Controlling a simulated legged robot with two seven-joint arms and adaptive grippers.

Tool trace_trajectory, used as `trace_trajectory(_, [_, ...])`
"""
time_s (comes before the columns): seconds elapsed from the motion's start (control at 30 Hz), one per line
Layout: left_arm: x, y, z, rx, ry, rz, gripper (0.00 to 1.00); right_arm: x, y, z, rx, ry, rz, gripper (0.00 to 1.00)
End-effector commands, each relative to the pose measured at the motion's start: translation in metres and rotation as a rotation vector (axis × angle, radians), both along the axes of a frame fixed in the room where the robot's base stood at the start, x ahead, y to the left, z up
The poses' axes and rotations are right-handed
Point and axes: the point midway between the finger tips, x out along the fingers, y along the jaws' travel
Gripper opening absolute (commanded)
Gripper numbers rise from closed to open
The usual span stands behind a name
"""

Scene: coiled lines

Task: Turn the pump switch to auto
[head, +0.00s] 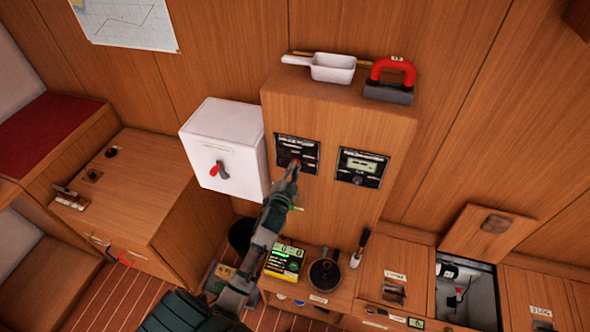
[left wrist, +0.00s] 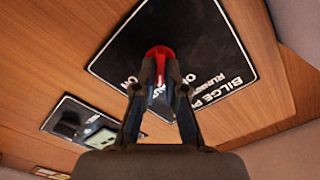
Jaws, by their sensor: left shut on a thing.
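The bilge pump panel (head: 311,145) is a black plate on the upright wooden cabinet. It also shows in the left wrist view (left wrist: 215,55), with the words "BILGE" and "ON" partly readable. Its red switch knob (left wrist: 160,52) sticks out of the plate. My left gripper (head: 293,172) reaches up to the panel from below. In the left wrist view its two fingers (left wrist: 160,85) are shut on the red knob, one on each side. The fingers cover part of the knob and its labels, so I cannot tell its setting. My right gripper is not in view.
A second black panel (head: 363,167) with a small display and knob is to the right. A white box (head: 222,140) with a red-handled switch stands to the left. A white scoop (head: 333,68) and a red-handled tool (head: 391,75) lie on the cabinet top. An open hatch (head: 476,295) is at lower right.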

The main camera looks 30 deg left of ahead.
Motion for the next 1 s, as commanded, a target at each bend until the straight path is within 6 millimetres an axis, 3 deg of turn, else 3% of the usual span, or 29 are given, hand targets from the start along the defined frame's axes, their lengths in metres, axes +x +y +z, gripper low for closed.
trace_trajectory(0.03, [-0.002, 0.003, -0.009, -0.003, 0.02, 0.008, 0.0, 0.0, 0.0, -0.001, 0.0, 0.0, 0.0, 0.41])
trace_trajectory(0.2, [-0.002, 0.002, -0.009, -0.002, 0.021, 0.007, 0.0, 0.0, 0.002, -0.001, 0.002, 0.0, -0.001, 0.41])
trace_trajectory(0.23, [-0.002, 0.002, -0.009, -0.002, 0.021, 0.007, 0.13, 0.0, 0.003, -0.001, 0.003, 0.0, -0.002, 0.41])
trace_trajectory(0.33, [-0.002, 0.001, -0.009, -0.002, 0.019, 0.006, 0.35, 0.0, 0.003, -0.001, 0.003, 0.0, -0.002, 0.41])
trace_trajectory(0.7, [-0.006, -0.004, -0.003, 0.002, 0.008, 0.002, 0.35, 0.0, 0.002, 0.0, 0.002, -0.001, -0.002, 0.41])
trace_trajectory(1.0, [-0.065, -0.016, -0.005, 0.0, 0.013, 0.003, 0.35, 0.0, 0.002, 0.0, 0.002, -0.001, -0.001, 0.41])
